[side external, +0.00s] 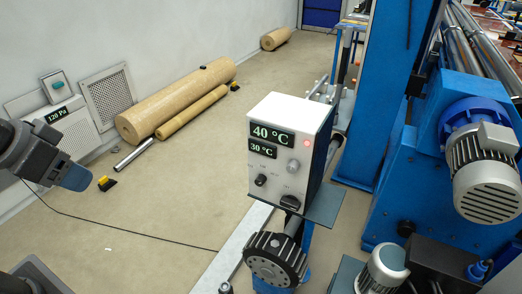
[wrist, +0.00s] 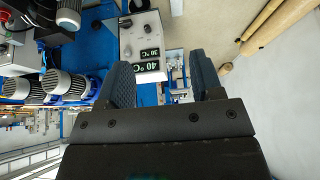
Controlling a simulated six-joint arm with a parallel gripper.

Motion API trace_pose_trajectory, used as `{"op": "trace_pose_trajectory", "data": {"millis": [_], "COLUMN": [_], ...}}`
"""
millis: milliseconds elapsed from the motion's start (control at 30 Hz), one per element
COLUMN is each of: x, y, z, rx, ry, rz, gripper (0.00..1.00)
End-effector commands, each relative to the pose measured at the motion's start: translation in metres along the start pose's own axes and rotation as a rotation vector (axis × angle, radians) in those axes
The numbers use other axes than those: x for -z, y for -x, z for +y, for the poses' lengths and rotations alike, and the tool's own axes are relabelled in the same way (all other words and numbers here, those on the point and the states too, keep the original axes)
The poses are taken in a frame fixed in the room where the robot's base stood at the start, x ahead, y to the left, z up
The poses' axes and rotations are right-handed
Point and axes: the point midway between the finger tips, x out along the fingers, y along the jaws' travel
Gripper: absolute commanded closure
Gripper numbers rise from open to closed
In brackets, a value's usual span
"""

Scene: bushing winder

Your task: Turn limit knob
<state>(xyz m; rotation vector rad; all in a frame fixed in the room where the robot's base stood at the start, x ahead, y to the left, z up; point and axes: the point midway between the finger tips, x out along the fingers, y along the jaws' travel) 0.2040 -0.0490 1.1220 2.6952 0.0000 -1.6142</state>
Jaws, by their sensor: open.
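A white control box (side external: 290,150) shows "40 °C" above "30 °C" on two dark displays, with a lit red lamp at right. Its front has a small dark knob (side external: 261,180) at left and a larger dark knob (side external: 290,203) lower right. Their labels are too small to read, so I cannot tell which is the limit knob. In the wrist view the box (wrist: 153,42) is upside down, beyond my gripper (wrist: 160,62). My gripper's blue-grey fingers are spread and empty, apart from the box. My arm shows at the left edge of the side view.
A black toothed wheel (side external: 276,258) sits below the box. Blue machinery with a grey motor (side external: 485,180) stands at right. The floor left of the box is mostly clear.

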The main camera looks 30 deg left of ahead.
Motion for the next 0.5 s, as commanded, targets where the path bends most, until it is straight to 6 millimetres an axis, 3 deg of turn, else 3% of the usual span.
{"op": "trace_pose_trajectory", "data": {"millis": [333, 500], "x": [0.007, 0.051], "y": [-0.002, -0.021], "z": [0.002, 0.019], "rx": [-0.008, -0.067], "ry": [0.023, 0.199], "rz": [0.01, 0.082], "gripper": [0.39, 0.39]}}
